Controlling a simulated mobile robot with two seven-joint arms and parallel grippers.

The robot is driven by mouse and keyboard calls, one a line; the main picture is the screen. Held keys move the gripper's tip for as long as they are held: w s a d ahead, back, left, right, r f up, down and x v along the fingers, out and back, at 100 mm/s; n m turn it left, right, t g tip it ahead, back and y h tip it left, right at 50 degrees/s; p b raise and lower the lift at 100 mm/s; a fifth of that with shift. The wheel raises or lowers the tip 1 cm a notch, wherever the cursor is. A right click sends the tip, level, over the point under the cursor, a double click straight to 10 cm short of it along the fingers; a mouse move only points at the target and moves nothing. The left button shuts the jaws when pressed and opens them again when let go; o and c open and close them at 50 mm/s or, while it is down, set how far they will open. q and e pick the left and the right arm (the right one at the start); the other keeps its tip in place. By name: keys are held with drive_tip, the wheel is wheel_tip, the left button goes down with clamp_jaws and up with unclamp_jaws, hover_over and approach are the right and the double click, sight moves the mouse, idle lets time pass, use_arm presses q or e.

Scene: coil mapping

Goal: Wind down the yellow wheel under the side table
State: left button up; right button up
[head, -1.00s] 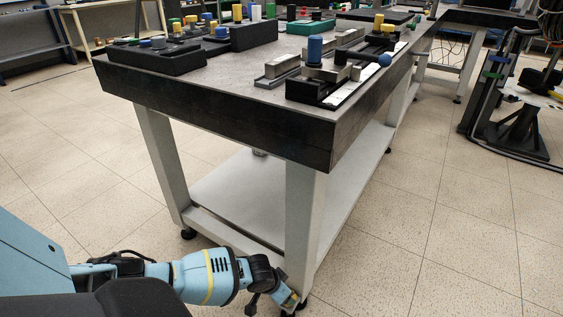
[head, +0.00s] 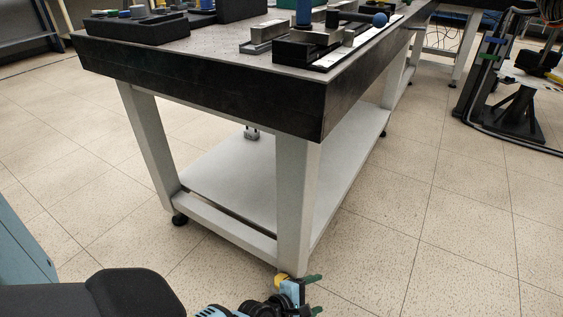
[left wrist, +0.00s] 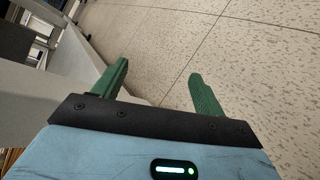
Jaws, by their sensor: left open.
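The side table (head: 200,98) has a dark top edge and pale legs. The yellow wheel (head: 281,281) shows small at the foot of its near leg, in the head view's bottom middle, partly hidden by my left gripper. My left gripper (head: 318,294) is open and empty, low near the floor just right of the wheel, its green fingers pointing right. I cannot tell whether it touches the wheel. In the left wrist view the open fingers (left wrist: 160,70) stand apart with only floor between them, and the wheel does not show. My right gripper is not in view.
The near table leg (head: 294,215) and the pale lower shelf (head: 225,180) stand close to my left arm. Black fixtures (head: 320,45) sit on the tabletop. Tiled floor is clear to the right, up to a black stand (head: 515,115).

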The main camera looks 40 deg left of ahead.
use_arm(q)
drive_tip(key=s+a+f+n+y+b, duration=0.15)
drive_tip(key=s+a+n+y, duration=0.25)
drive_tip(key=n, duration=0.5)
drive_tip(key=s+a+f+n+y+b, duration=0.1)
drive_tip(key=s+a+f+n+y, duration=0.25)
drive_tip(key=n, duration=0.55)
drive_tip(key=shift+y, duration=0.35)
drive_tip(key=b+x, duration=0.1)
drive_tip(key=x, duration=0.2)
drive_tip(key=a+b+x, duration=0.1)
drive_tip(key=b+x, duration=0.1)
drive_tip(key=x, duration=0.2)
drive_tip(key=shift+c, duration=1.4)
drive_tip(key=c, duration=0.7)
